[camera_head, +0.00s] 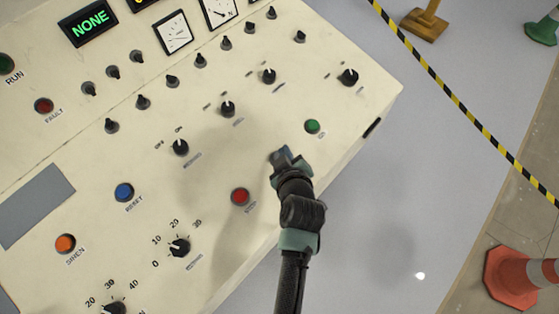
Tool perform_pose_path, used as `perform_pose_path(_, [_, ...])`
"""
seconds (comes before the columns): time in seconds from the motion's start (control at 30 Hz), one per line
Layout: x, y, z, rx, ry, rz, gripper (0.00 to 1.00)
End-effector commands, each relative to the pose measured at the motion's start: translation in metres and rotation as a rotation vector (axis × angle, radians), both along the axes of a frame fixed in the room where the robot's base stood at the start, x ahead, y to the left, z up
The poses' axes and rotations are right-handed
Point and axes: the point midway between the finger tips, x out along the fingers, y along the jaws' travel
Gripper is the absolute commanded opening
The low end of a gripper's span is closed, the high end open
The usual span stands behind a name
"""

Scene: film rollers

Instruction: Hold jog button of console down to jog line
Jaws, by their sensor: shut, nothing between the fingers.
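The console (215,65) is a cream sloping panel that fills the left and middle of the view. My gripper (283,157) is shut and empty, over the lower right part of the panel. Whether its tip touches the surface I cannot tell. A green button (312,126) with a short, hard-to-read label lies just up and right of the tip, apart from it. A red button (240,196) lies down and left of the tip. No label that clearly reads jog shows. My gripper hides the patch of panel beneath it.
Black knobs (228,108) stand up across the panel. A blue reset button (124,192) and an orange siren button (65,243) lie further left. The floor beyond the right edge is clear up to a striped tape (470,114); a traffic cone (515,275) stands beyond it.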

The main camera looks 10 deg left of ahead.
Motion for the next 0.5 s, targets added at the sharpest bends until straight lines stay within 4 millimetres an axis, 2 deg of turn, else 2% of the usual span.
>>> perform_pose_path(0.03, [0.001,0.001,-0.013,0.0,0.0,0.0,0.0])
perform_pose_path(0.13, [0.002,0.003,-0.02,-0.001,0.001,0.001,0.0])
perform_pose_path(0.5, [0.003,0.004,-0.022,-0.001,0.001,0.001,0.0])
